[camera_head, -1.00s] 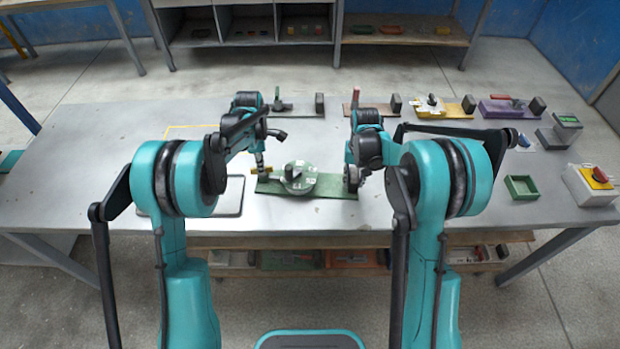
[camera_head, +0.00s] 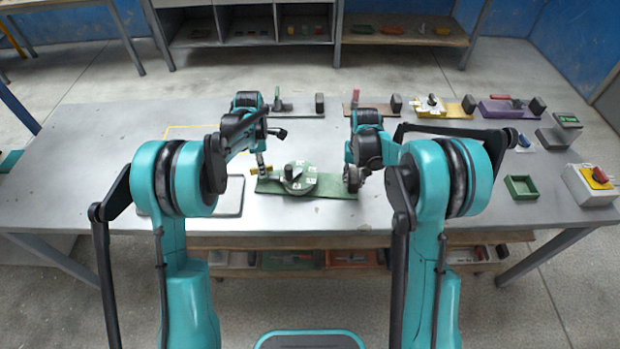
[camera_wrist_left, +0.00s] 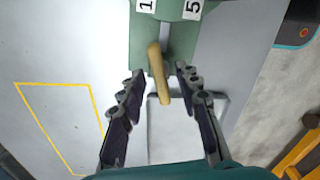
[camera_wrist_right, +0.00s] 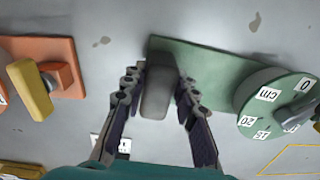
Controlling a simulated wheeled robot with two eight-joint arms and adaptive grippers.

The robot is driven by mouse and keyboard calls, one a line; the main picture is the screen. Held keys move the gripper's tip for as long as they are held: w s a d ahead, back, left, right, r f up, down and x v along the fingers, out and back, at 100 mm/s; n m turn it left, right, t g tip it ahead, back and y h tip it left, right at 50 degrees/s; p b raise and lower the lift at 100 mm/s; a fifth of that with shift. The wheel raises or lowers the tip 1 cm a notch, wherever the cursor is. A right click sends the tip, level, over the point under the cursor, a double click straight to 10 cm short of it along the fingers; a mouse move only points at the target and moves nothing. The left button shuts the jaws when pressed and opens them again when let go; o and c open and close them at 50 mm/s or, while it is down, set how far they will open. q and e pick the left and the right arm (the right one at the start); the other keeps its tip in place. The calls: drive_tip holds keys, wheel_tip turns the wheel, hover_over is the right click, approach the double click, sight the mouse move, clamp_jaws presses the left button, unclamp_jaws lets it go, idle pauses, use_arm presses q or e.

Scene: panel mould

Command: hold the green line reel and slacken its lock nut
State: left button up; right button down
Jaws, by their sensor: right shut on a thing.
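The green line reel (camera_head: 307,181) is a round drum with white number labels and a dark grey lever or knob (camera_head: 293,173) on top. It sits on a long green base plate (camera_head: 338,188). Its labelled edge also shows in the right wrist view (camera_wrist_right: 252,101). A tan bar handle (camera_wrist_left: 160,75) sits at the plate's left end. My left gripper (camera_wrist_left: 160,75) is open, its fingers either side of this handle with gaps. My right gripper (camera_wrist_right: 158,82) is shut on a dark grey block (camera_wrist_right: 158,88) at the plate's right end. I cannot tell which part is the lock nut.
Other fixtures stand along the back of the table, among them a yellow one (camera_head: 455,110) and a purple one (camera_head: 500,112). A yellow outline marks the bare table at left.

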use_arm(q)
wheel_tip(320, 180, up, 12)
idle(0.6)
use_arm(e)
drive_tip(key=c, duration=1.1)
unclamp_jaws()
